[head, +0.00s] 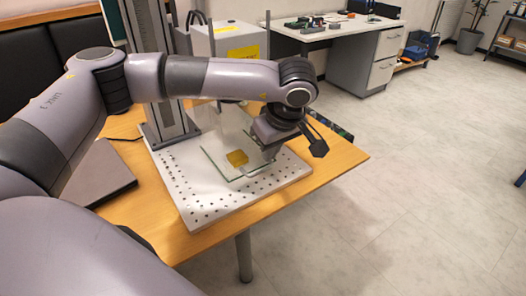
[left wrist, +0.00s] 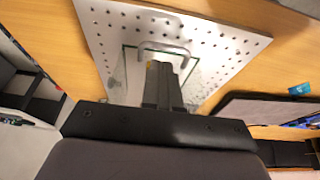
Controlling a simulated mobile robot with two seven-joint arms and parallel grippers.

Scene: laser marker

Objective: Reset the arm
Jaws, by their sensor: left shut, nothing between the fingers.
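A yellow block (head: 237,158) shows at the glass, left of the gripper. My right gripper is out of view.
The wooden table (head: 330,160) holds the board, an upright grey column (head: 150,60) and a grey flat device (head: 100,175) at left. A white box with yellow labels (head: 232,40) stands behind. A desk (head: 335,32) is farther back. The floor at right is clear.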

